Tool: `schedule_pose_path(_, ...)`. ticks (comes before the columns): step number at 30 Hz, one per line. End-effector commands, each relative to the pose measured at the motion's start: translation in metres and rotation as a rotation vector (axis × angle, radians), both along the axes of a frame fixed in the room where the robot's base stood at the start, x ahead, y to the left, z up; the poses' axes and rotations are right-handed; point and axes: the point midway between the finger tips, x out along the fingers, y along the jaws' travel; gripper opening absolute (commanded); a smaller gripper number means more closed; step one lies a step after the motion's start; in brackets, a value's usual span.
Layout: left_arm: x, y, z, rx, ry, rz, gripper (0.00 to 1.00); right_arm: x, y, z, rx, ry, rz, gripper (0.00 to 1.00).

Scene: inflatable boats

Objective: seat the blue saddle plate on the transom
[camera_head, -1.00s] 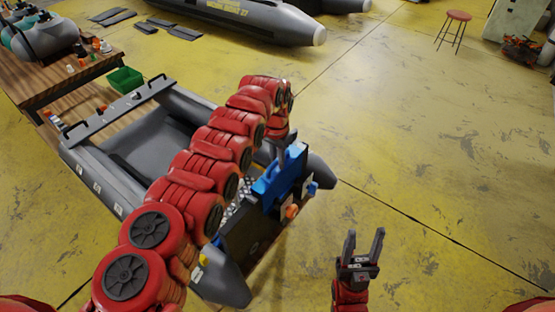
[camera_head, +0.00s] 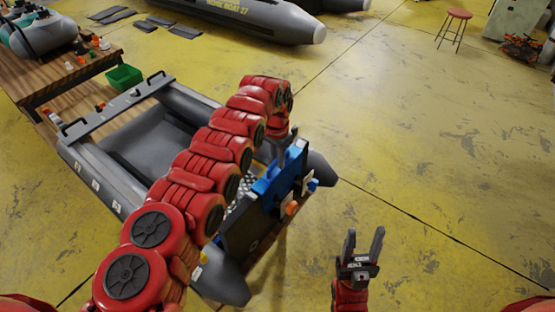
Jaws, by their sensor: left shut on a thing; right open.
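The blue saddle plate (camera_head: 279,180) is at the top edge of the dark transom (camera_head: 248,222) at the stern of the grey inflatable boat (camera_head: 222,277). My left gripper (camera_head: 284,155) is shut on the plate from above; its fingers are partly hidden by my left arm. I cannot tell whether the plate rests fully on the transom. My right gripper (camera_head: 362,246) is open and empty, pointing up, to the right of the transom and apart from it.
Orange (camera_head: 291,208) and blue (camera_head: 313,184) knobs stick out from the transom's outer face. A wooden bench (camera_head: 70,82) with a green bin (camera_head: 124,77) stands at the upper left. A red stool (camera_head: 457,18) stands far back.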

Motion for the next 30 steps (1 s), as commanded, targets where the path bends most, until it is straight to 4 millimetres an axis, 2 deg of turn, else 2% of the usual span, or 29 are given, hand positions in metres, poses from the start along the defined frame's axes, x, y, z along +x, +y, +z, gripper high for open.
schedule_pose_path(1, 0.0, 0.0, 0.001, 0.0, -0.001, 0.0, 0.25, 0.0, 0.0, 0.0, 0.0, 0.0, 0.0, 0.5)
schedule_pose_path(6, 0.0, 0.0, 0.001, -0.001, -0.001, 0.0, 0.55, 0.0, 0.0, 0.0, 0.0, 0.0, 0.0, 0.5)
schedule_pose_path(17, 0.001, 0.001, 0.004, 0.0, -0.002, 0.001, 0.55, 0.0, 0.0, -0.002, 0.0, 0.0, 0.0, 0.5)
schedule_pose_path(23, 0.003, 0.001, 0.034, -0.001, -0.008, 0.0, 0.55, 0.0, 0.0, -0.014, 0.0, 0.0, 0.0, 0.5)
schedule_pose_path(29, 0.002, 0.0, 0.089, -0.001, -0.009, -0.002, 0.55, 0.0, 0.0, -0.032, 0.0, 0.0, 0.0, 0.5)
schedule_pose_path(30, 0.002, 0.0, 0.1, -0.001, -0.008, -0.001, 0.55, 0.0, 0.0, -0.03, 0.0, 0.0, 0.0, 0.5)
